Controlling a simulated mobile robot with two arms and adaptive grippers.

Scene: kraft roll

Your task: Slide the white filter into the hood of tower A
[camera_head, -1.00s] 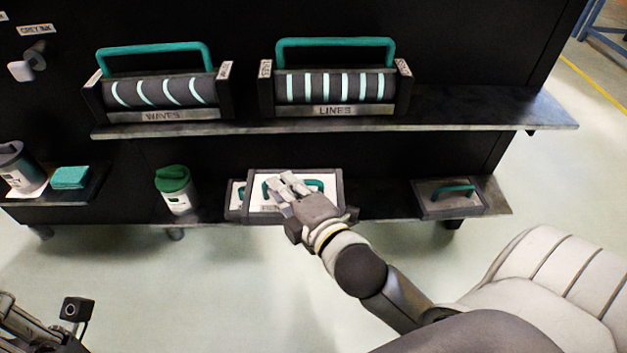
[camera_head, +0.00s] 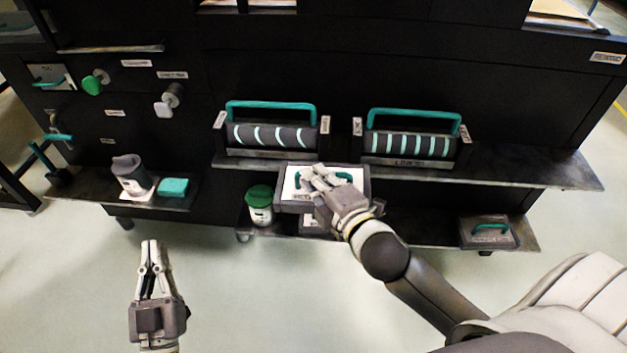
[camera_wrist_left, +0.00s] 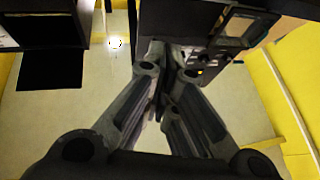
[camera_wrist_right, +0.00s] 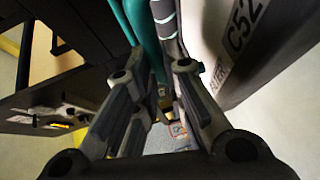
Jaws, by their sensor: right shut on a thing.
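The white filter (camera_head: 288,182), a white panel in a grey frame with a teal handle, is held above the lower shelf, in front of the upper shelf's edge. My right gripper (camera_head: 318,178) is shut on its teal handle and hides part of its face. In the right wrist view the teal handle (camera_wrist_right: 146,40) runs between the fingers, with a white printed surface (camera_wrist_right: 240,45) at the right. My left gripper (camera_head: 151,246) hangs low at the left, its fingers together and empty. I cannot make out tower A or its hood.
Two teal-handled rollers, waves (camera_head: 272,135) and lines (camera_head: 410,144), sit on the upper shelf (camera_head: 550,172). A green-lidded jar (camera_head: 260,207) and a grey case (camera_head: 488,233) stand on the lower shelf. A grey canister (camera_head: 130,175) and teal block (camera_head: 173,187) are further left. Floor in front is clear.

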